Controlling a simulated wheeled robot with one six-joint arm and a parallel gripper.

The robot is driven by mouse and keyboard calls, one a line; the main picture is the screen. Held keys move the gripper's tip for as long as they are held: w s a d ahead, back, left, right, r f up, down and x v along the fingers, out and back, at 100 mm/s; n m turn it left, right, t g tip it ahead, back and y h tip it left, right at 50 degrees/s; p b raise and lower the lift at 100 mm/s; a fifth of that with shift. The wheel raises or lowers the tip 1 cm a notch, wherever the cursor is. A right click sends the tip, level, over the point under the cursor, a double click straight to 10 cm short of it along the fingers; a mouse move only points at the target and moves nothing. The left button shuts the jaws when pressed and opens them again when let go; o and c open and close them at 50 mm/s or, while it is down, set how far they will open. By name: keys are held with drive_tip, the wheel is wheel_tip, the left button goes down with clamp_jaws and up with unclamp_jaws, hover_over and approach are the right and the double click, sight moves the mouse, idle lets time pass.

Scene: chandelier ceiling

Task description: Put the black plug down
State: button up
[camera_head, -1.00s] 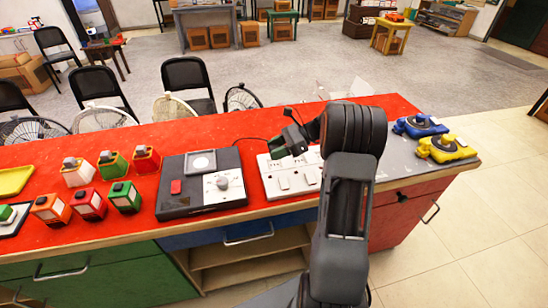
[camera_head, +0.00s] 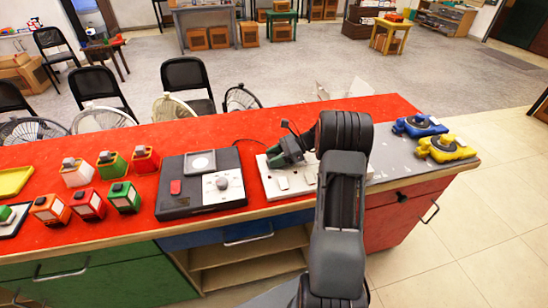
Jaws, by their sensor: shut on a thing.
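My gripper (camera_head: 285,155) is low over the white socket panel (camera_head: 268,186) on the red counter, to the right of the dark control box. It is shut on the black plug, which is dark against the dark fingers and hard to make out. A thin dark cord shows on the counter to the left. I cannot tell whether the plug touches the panel. My arm hides the right part of the panel.
The dark box (camera_head: 175,204) with a knob stands left of the panel. Several coloured block-like items, such as the red one (camera_head: 145,160), stand farther left. A blue device (camera_head: 419,126) and a yellow device (camera_head: 446,149) sit at the right end. Red counter behind the panel is clear.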

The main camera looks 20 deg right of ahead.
drive_tip(key=shift+f, duration=0.15)
drive_tip(key=o, duration=0.9)
drive_tip(key=shift+o, duration=0.2)
